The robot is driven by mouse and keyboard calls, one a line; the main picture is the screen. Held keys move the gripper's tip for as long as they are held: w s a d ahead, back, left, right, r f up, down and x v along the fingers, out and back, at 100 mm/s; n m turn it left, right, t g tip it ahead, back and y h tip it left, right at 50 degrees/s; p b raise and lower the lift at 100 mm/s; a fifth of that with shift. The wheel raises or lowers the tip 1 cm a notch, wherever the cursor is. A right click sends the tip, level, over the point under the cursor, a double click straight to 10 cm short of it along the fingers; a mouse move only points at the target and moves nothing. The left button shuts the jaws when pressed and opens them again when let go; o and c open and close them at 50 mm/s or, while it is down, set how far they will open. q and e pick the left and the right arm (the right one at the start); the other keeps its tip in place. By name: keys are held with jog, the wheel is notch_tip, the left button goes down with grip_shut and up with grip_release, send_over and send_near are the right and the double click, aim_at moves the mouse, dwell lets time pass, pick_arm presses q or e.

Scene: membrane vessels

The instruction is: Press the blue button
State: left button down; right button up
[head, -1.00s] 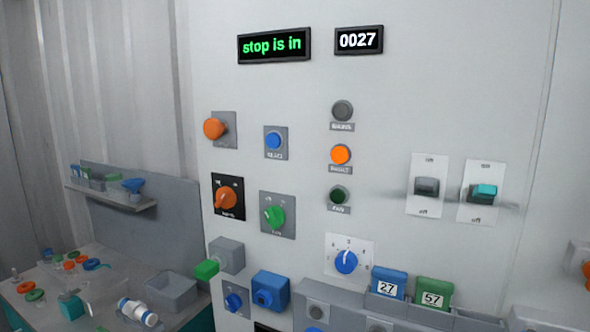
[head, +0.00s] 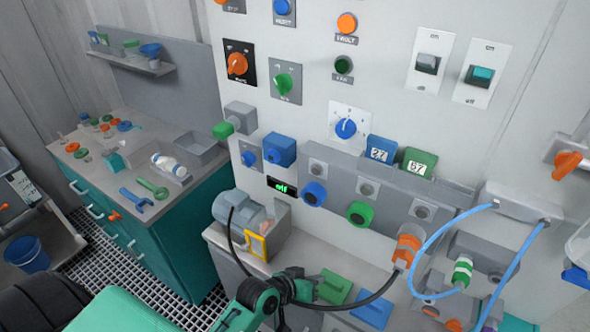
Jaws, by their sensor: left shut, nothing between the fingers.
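The blue button (head: 283,7) sits on a grey plate on the wall panel, at the top edge of the head view. It is round, and its plate is partly cut off by the frame. My left gripper (head: 301,288), green and black, is at the bottom centre, over the grey bench and far below the button. It is shut and empty. My right gripper is not in view.
An orange button (head: 347,23), a green knob (head: 284,84) and an orange knob (head: 237,64) are near the button. A motor (head: 243,212) with a black cable stands on the bench. Blue hoses (head: 424,259) loop at right. A teal cabinet (head: 150,235) is at left.

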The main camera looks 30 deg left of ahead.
aim_at(281, 6)
pick_arm(q)
jog(key=w+a+r+n+t+h, duration=0.1)
jog(key=w+r+n+t, duration=0.25)
jog(key=r, duration=0.75)
jog(key=w+r+n+t+p, duration=0.1)
jog(key=w+r+n+t, duration=0.3)
jog(key=r, duration=0.7)
jog(key=w+a+r+n+t+h, duration=0.15)
jog(key=r+t, duration=0.35)
jog(key=r, duration=0.6)
jog(key=s+a+r+m+g+y, duration=0.1)
jog(key=a+r+m+y, duration=0.4)
jog(key=m, duration=0.6)
jog(key=a+r+m+g+y+p, duration=0.1)
jog(key=a+r+m+g+y, duration=0.2)
jog(key=a+r+m+y, duration=0.3)
jog(key=s+a+r+m+g+y+p, duration=0.1)
jog(key=a+r+m+y, duration=0.4)
jog(key=r+m+y, duration=0.5)
notch_tip(281, 6, up, 3)
jog(key=m+g, duration=0.1)
jog(key=m, duration=0.5)
jog(key=shift+s+a, duration=0.2)
jog(key=shift+s, duration=0.1)
jog(key=shift+w+d+b, duration=0.2)
jog(key=shift+w+b, duration=0.05)
jog(key=shift+w, duration=1.95)
jog(key=shift+w+d+b, duration=0.2)
jog(key=shift+w+b, duration=0.05)
jog(key=shift+w, duration=1.95)
